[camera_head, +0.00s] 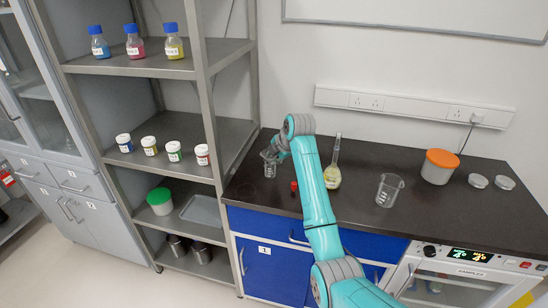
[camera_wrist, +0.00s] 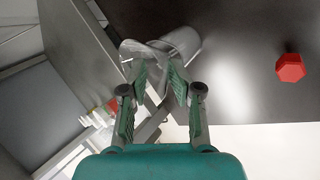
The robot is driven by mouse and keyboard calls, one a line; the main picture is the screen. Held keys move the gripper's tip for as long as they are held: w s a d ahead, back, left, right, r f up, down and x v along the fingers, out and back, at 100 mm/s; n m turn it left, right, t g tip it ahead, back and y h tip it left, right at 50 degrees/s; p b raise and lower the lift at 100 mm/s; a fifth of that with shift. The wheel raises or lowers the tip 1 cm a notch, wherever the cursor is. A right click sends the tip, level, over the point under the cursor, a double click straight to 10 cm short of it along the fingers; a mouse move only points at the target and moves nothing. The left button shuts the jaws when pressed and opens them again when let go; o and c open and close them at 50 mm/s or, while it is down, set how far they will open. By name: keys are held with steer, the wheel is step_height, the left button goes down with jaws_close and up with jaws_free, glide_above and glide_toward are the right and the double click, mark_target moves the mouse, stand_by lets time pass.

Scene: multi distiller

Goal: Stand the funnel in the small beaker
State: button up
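My gripper (camera_wrist: 160,74) is over the left end of the dark bench, and it also shows in the head view (camera_head: 268,156). Its fingers are closed in on a clear, flared piece, the funnel (camera_wrist: 140,50). The small beaker (camera_head: 270,171) stands on the bench right below my gripper. In the wrist view the clear small beaker (camera_wrist: 186,42) is just beyond the fingertips, overlapping the funnel. Glass and fingers overlap, so I cannot tell whether the funnel's stem is inside the beaker.
A small red object (camera_head: 294,186) lies close to the right of the beaker. A flask with yellow liquid (camera_head: 332,176), a larger beaker (camera_head: 389,190) and an orange-lidded jar (camera_head: 438,167) stand farther right. A metal shelf (camera_head: 208,95) rises close on the left.

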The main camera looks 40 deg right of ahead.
steer(key=shift+f, duration=0.2)
steer(key=v, duration=1.2)
stand_by(0.5)
